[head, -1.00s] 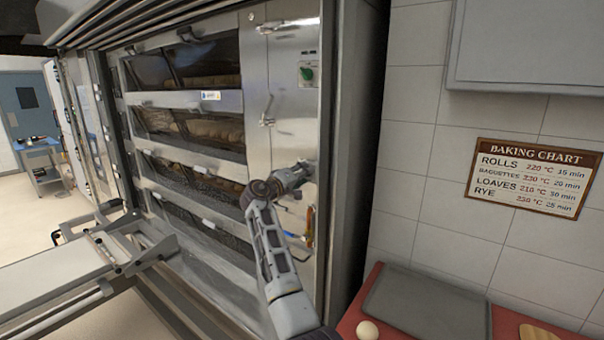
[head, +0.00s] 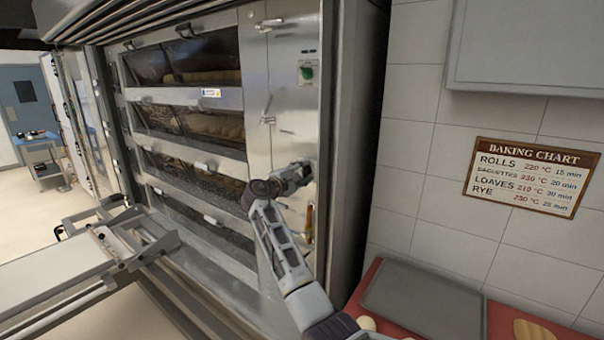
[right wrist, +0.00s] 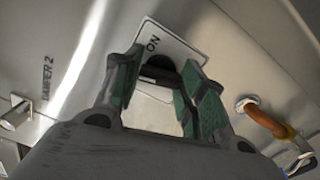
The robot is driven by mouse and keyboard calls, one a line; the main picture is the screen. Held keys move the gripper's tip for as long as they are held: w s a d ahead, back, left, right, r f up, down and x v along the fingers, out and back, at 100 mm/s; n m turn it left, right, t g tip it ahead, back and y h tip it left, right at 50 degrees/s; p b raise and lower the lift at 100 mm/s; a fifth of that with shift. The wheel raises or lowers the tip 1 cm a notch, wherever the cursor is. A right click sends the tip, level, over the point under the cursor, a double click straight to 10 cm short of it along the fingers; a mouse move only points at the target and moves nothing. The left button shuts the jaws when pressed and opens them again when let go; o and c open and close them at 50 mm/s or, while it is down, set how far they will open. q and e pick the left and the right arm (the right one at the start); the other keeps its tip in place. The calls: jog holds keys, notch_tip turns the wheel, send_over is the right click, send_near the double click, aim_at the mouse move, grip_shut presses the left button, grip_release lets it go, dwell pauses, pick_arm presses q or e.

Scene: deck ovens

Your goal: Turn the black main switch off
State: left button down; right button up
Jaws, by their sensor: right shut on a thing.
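The black main switch (right wrist: 158,66) shows in the right wrist view on a pale label plate (right wrist: 176,42) marked ON, fixed to the steel oven panel. My right gripper (right wrist: 158,84) has its green-padded fingers on either side of the switch and is shut on it. In the head view my right gripper (head: 302,172) is at the lower part of the oven's right-hand steel panel (head: 293,120) and hides the switch. How far the switch is turned I cannot tell. My left gripper is not in view.
A green knob (head: 306,73) sits higher on the same panel. An orange-brown pipe or handle (right wrist: 266,119) is beside the gripper in the wrist view. Deck ovens with bread (head: 210,77) stand left. A red counter (head: 368,284) with a grey tray (head: 425,303) is at lower right.

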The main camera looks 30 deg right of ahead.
jog(key=n, duration=0.6)
jog(key=shift+f, duration=0.1)
dwell(0.6)
jog(key=o, duration=1)
jog(key=v, duration=1.2)
jog(key=shift+f, duration=0.1)
